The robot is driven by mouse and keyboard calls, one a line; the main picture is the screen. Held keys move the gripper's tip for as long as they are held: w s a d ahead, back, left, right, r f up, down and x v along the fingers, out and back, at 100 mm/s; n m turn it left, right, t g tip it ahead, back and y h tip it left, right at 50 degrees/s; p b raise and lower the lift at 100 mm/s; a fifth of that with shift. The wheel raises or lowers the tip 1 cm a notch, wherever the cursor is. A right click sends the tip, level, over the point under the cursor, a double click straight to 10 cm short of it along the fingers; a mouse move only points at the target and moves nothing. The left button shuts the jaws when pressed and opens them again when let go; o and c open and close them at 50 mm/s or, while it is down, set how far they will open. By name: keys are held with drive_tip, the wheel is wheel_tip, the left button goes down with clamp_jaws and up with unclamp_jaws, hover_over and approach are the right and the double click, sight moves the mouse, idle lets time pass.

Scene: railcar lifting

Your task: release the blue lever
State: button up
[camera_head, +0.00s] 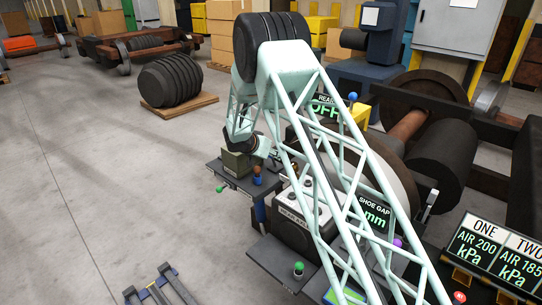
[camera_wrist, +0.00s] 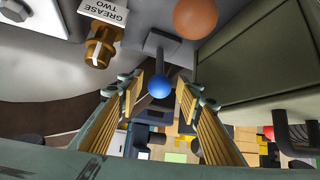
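A blue ball knob (camera_wrist: 159,86) sits at the end of a short grey lever in the wrist view, in the gap between my fingers. My gripper (camera_wrist: 160,92) is open, with one finger on each side of the knob and a visible gap on both sides. Another blue ball (camera_head: 353,96) stands on a yellow block farther right, behind my arm's truss.
An orange ball (camera_wrist: 196,16) and an olive box (camera_wrist: 250,50) lie close to the right finger. A brass fitting (camera_wrist: 101,46) labelled GREASE TWO is at upper left. In the head view, open floor (camera_head: 100,170) lies left of the dark bench.

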drive_tip(key=shift+r, duration=0.1)
drive_tip(key=v, duration=1.2)
idle(0.5)
drive_tip(key=s+d+r+g, duration=0.3)
drive_tip(key=s+d+r, duration=1.5)
drive_tip(key=s+r, duration=0.35)
drive_tip(key=s+d+r+n+g, duration=0.1)
drive_tip(key=s+d+r, duration=0.25)
drive_tip(key=s, duration=0.55)
drive_tip(key=s+d+r+n, duration=0.1)
drive_tip(key=s+d+r, duration=0.3)
drive_tip(key=s, duration=0.6)
drive_tip(key=s+a+n+y, duration=0.2)
drive_tip(key=s+a, duration=0.1)
drive_tip(key=s, duration=1.3)
drive_tip(key=s+a+n+y, duration=0.2)
drive_tip(key=s+a+y, duration=0.1)
drive_tip(key=s, duration=1.3)
drive_tip(key=shift+r+p, duration=0.35)
drive_tip(key=shift+r, duration=0.05)
